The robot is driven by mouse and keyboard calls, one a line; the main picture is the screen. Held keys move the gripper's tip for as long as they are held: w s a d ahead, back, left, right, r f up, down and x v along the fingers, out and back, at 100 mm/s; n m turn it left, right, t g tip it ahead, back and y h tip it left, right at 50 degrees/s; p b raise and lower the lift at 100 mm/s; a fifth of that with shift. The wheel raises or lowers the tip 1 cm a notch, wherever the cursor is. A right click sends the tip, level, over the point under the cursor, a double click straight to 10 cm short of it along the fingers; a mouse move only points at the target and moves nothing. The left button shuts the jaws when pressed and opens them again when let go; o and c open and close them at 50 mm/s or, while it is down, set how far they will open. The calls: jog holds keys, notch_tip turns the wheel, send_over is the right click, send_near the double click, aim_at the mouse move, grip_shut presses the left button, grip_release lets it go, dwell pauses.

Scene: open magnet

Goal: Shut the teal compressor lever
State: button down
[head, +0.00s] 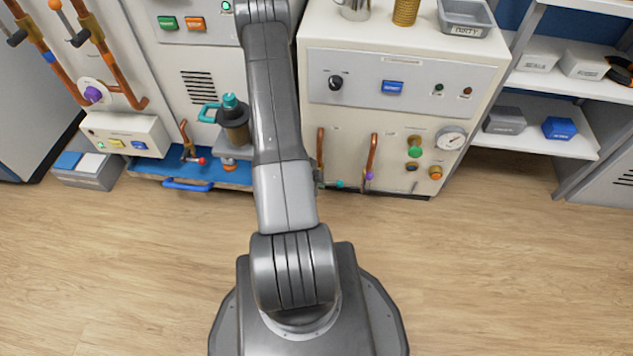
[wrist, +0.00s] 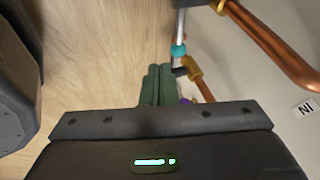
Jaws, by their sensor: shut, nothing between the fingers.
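The teal lever knob (head: 340,184) shows in the head view low on the front of the cream cabinet, just right of my arm. In the wrist view a teal ball (wrist: 178,50) sits on a thin silver rod beside a brass fitting (wrist: 191,68) on a copper pipe. My gripper (wrist: 158,72) is shut and empty. Its green fingertips are just left of and below the teal ball in the picture; I cannot tell whether they touch the lever. In the head view my arm hides most of the gripper and part of the lever area.
A purple knob (head: 369,177) hangs from the neighbouring copper pipe (head: 371,153), right of the teal one. A gauge (head: 451,139) and coloured fittings are farther right. A canister (head: 234,121) with a teal handle stands left of my arm. The wooden floor in front is clear.

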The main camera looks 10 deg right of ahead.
jog(key=w+b+x, duration=0.2)
jog(key=x, duration=0.7)
jog(key=shift+w, duration=0.15)
jog(key=shift+r, duration=0.15)
jog(key=shift+d+f+y+b, duration=0.4)
jog(key=shift+f+y+b, duration=0.15)
jog(key=shift+y+b, duration=0.25)
jog(key=shift+r, duration=0.15)
